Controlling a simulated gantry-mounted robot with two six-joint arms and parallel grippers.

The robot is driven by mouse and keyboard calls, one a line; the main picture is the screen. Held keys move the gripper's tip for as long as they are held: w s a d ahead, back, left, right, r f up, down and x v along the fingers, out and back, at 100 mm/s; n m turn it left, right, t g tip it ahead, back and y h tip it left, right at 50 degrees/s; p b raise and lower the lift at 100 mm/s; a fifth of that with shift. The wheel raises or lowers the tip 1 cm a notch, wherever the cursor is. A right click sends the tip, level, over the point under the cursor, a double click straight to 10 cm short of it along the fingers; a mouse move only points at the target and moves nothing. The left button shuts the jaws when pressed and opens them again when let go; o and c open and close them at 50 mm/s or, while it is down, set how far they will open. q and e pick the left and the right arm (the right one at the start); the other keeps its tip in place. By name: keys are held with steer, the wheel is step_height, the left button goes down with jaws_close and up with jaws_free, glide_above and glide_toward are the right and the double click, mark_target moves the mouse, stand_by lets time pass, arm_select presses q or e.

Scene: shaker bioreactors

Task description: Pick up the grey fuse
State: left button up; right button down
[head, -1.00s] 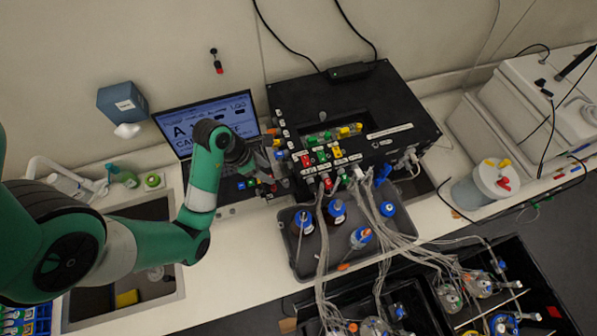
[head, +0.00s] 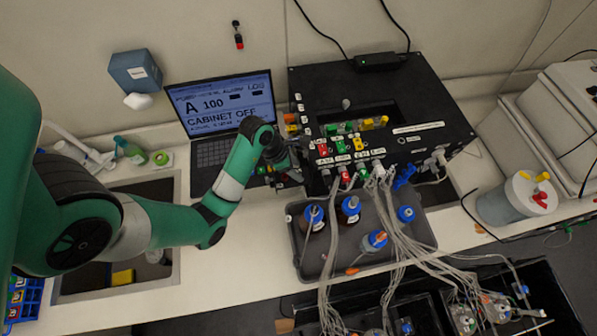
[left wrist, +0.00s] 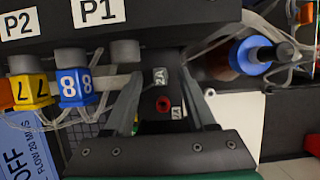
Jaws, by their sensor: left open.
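My left gripper (head: 295,165) is at the left front corner of the black control box (head: 375,85), beside the laptop. In the left wrist view its two fingers (left wrist: 163,78) are apart, one on each side of a dark panel (left wrist: 146,117) with small labels reading "2A" and, less clearly, "1A". A red ring (left wrist: 163,104) shows on this panel between the fingers. Nothing is visibly clasped. I cannot pick out the grey fuse for certain. A grey round stub (left wrist: 125,52) sits under the "P1" label, just beyond the left finger. My right gripper is not in view.
Yellow (left wrist: 28,90) and blue (left wrist: 75,87) numbered connectors with clear tubes are left of the fingers. A blue-capped bottle (left wrist: 252,56) is at the right. The laptop (head: 222,105) stands left of the box. A dark tray (head: 350,265) of bottles is in front, crossed by tubing.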

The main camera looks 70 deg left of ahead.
arm_select(q)
steer(key=shift+w+f, duration=0.1)
steer(key=shift+f, duration=0.15)
steer(key=shift+c, duration=0.2)
jaws_close()
steer(key=shift+r, duration=0.1)
